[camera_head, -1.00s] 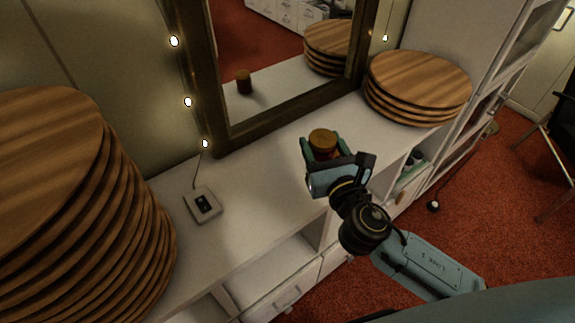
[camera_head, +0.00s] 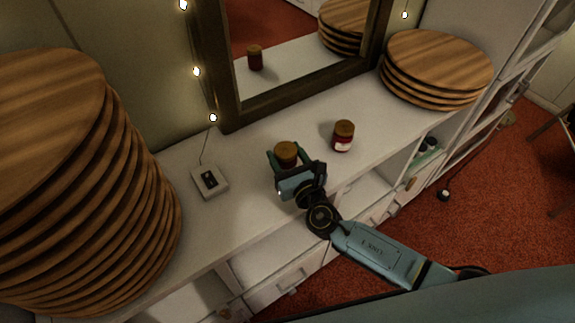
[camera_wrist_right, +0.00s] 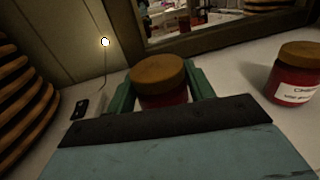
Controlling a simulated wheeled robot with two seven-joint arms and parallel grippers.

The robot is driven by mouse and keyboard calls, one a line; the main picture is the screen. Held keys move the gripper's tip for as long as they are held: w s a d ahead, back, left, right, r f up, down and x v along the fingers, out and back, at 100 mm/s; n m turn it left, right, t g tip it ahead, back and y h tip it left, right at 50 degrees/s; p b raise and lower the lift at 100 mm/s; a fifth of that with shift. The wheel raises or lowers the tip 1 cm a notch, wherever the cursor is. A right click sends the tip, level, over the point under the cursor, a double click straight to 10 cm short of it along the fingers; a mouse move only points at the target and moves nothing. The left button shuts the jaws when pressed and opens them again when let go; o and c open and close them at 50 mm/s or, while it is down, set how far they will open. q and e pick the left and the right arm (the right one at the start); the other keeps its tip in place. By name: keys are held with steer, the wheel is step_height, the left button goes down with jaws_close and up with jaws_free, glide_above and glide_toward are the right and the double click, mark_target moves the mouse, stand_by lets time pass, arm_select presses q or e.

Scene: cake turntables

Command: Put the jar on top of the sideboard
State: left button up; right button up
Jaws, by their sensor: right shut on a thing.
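My right gripper (camera_head: 287,158) is shut on a jar (camera_head: 286,151) with a brown lid and dark red body. The held jar (camera_wrist_right: 160,84) is upright between the green fingers in the right wrist view, its lower part hidden by the gripper. It is over the white top of the sideboard (camera_head: 245,205); I cannot tell whether its base touches. A second red jar (camera_head: 342,137) with a brown lid and white label stands free on the top, right of my gripper. It also shows in the right wrist view (camera_wrist_right: 293,78). My left gripper is not in view.
A tall stack of round wooden boards (camera_head: 95,190) stands at the left, a lower stack (camera_head: 437,68) at the back right. A framed mirror (camera_head: 232,105) rises behind. A small white switch box (camera_head: 208,182) lies left of my gripper. Bare top lies between.

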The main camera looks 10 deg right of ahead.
mark_target(286, 164)
steer(key=shift+f+b, duration=0.5)
steer(key=shift+f, duration=0.9)
steer(key=shift+f, duration=0.3)
steer(key=o, duration=1.1)
steer(key=shift+r, duration=0.15)
steer(key=shift+s+r, duration=0.15)
steer(key=shift+s, duration=0.05)
steer(key=v, duration=1.1)
steer(key=shift+s+d, duration=0.15)
steer(key=shift+s, duration=0.2)
